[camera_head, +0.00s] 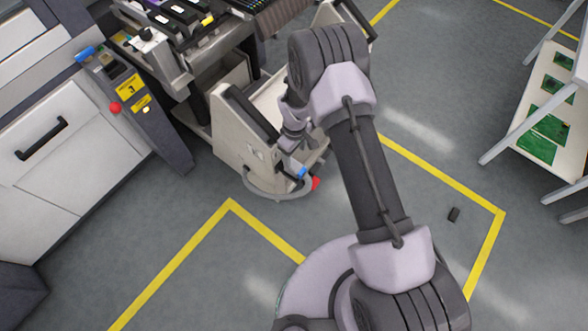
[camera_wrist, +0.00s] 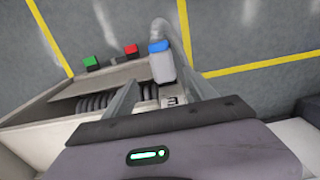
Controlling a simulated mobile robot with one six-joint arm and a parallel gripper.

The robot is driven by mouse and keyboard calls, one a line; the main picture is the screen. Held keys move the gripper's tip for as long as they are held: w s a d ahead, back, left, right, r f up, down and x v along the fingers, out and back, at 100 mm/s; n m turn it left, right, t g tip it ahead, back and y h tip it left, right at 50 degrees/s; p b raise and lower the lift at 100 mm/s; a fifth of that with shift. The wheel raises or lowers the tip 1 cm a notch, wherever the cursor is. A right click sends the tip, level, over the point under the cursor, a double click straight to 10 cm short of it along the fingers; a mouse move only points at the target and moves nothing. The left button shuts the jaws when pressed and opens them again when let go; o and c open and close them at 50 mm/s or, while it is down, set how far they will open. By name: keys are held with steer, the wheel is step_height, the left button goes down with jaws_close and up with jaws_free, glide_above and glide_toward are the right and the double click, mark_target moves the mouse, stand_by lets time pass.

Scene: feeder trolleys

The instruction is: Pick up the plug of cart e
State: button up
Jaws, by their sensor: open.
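The plug (camera_wrist: 162,66) has a whitish body and a blue end. In the wrist view it stands at the cart's edge, with a grey cable arching behind it. A small label (camera_wrist: 171,101) beside it appears to read E, turned sideways. My gripper (camera_wrist: 154,72) is open, its fingers on either side of the plug; I cannot tell whether they touch it. In the head view my gripper (camera_head: 291,146) is over the beige cart (camera_head: 231,136), and the plug's blue end (camera_head: 302,172) shows just below it. My arm covers part of the cart.
A green button (camera_wrist: 91,62) and a red button (camera_wrist: 131,50) sit on the cart edge near the plug. A machine (camera_head: 60,140) stands at left, and a rack with green boards (camera_head: 545,130) at right.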

mark_target(293, 164)
steer(key=f, duration=0.2)
steer(key=f+b, duration=0.1)
steer(key=f, duration=0.1)
steer(key=f+b, duration=0.1)
steer(key=f, duration=0.1)
steer(key=shift+s+a+f, duration=0.2)
steer(key=shift+a+f, duration=0.05)
steer(key=shift+r, duration=0.1)
steer(key=shift+c, duration=0.8)
jaws_close()
